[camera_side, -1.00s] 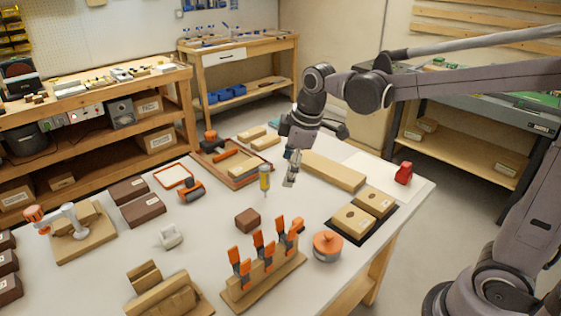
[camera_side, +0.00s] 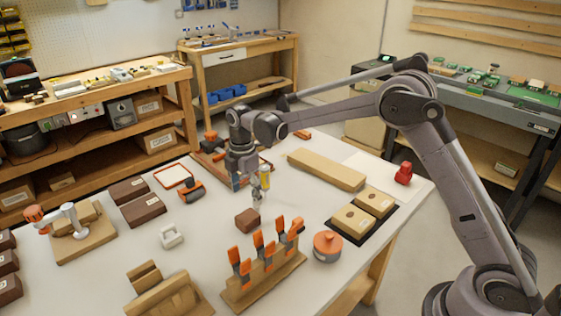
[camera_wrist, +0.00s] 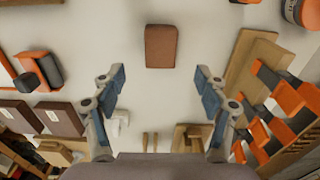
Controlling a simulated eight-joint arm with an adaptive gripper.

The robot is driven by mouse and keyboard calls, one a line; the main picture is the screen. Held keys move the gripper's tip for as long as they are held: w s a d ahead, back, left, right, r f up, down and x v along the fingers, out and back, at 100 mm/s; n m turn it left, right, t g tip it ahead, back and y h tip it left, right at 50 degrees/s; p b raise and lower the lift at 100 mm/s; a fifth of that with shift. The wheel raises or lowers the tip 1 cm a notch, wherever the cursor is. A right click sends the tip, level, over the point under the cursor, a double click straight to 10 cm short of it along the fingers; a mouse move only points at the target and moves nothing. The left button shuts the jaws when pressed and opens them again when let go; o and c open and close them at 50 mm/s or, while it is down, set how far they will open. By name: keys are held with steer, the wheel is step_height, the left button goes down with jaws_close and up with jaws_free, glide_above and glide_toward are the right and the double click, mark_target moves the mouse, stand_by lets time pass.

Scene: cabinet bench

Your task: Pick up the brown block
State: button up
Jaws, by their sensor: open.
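The brown block (camera_side: 248,220) is a small reddish-brown block lying on the white table, near the middle in the side view. In the wrist view the brown block (camera_wrist: 161,46) lies at top centre, beyond the fingertips and on the line between them. My gripper (camera_side: 257,196) is above the table, just behind and slightly right of the block in the side view, pointing down. In the wrist view my gripper (camera_wrist: 158,78) has its two blue-padded fingers wide apart with nothing between them. It does not touch the block.
A wooden rack of orange clamps (camera_side: 262,270) stands just in front and right of the block. An orange round container (camera_side: 327,246) is farther right. Larger brown blocks (camera_side: 142,208) and a white clip-like part (camera_side: 171,236) lie left.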

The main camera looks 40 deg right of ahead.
mark_target(247, 215)
step_height(247, 215, down, 9)
steer(key=shift+a+r, duration=0.1)
steer(key=c, duration=1.3)
